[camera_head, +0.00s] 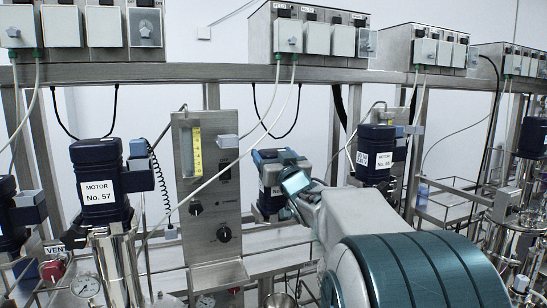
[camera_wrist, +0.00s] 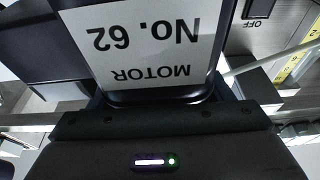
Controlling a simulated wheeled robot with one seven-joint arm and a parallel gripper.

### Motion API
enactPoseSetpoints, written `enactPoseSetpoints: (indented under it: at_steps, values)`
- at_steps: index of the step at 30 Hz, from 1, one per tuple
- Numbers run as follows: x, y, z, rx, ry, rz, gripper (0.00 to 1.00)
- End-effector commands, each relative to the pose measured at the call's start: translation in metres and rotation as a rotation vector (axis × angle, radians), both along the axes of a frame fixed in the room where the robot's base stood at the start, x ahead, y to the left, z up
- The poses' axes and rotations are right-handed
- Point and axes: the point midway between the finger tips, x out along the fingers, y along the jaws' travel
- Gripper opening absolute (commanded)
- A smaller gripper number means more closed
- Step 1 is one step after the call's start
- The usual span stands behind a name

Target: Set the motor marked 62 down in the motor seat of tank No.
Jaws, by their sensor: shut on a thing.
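My gripper (camera_head: 292,178) is shut on the dark blue motor marked No. 62 (camera_head: 269,204) and holds it in the middle of the head view, right of the steel control panel. In the wrist view the motor (camera_wrist: 145,45) fills the top, its white label reading "MOTOR No. 62" upside down. The motor looks about upright in the head view. What lies directly beneath it is partly hidden by my arm, and I cannot make out an empty motor seat or a tank number there.
Motor No. 57 (camera_head: 99,188) stands on a steel tank at the left. Another labelled motor (camera_head: 375,158) stands behind my arm at the right. The control panel (camera_head: 212,205) is close to the held motor's left. Cables hang from the switch boxes (camera_head: 312,35) above, one crossing diagonally near the panel.

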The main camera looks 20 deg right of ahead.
Motion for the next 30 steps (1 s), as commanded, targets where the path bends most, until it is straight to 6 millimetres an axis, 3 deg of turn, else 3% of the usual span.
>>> enactPoseSetpoints:
  at_steps: [18, 30]
  values:
    - [-0.001, 0.000, 0.030, -0.002, -0.010, 0.000, 0.11]
    - [-0.001, 0.000, 0.032, -0.001, -0.009, 0.001, 0.11]
